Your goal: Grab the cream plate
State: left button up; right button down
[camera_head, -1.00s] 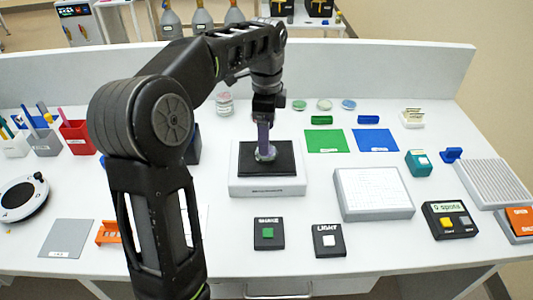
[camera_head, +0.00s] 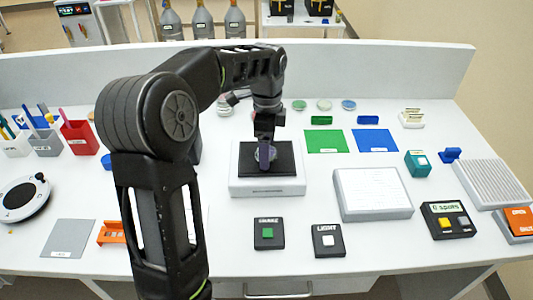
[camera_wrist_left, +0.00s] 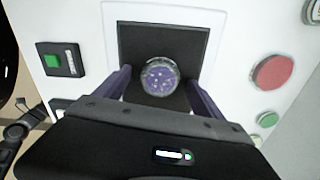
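A round clear dish with a dark purple face and pale spots (camera_wrist_left: 158,77) lies on the black pad (camera_wrist_left: 128,40) of a white device; in the head view the device (camera_head: 267,186) stands mid-table and the dish is partly hidden. My left gripper (camera_head: 265,158) is over the pad. In the wrist view its fingers are apart on both sides of the dish, with gaps showing. A pale cream dish (camera_head: 324,105) lies at the back between a green dish (camera_head: 299,105) and a blue dish (camera_head: 348,104). My right gripper is not in view.
Green (camera_head: 327,141) and blue (camera_head: 376,140) mats lie right of the device. A white textured panel (camera_head: 373,193) is in front of them. SHAKE (camera_head: 269,233) and LIGHT (camera_head: 328,240) button boxes stand at the front. A dish stack (camera_head: 224,104) is at the back left.

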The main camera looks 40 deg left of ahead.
pick_arm(q)
jog(key=c, duration=1.5)
jog(key=shift+r, duration=0.45)
jog(key=shift+c, duration=0.2)
notch_tip(320, 180, up, 4)
jog(key=shift+r, duration=0.2)
notch_tip(320, 180, up, 5)
jog(key=p, duration=0.3)
jog(key=shift+f, duration=0.15)
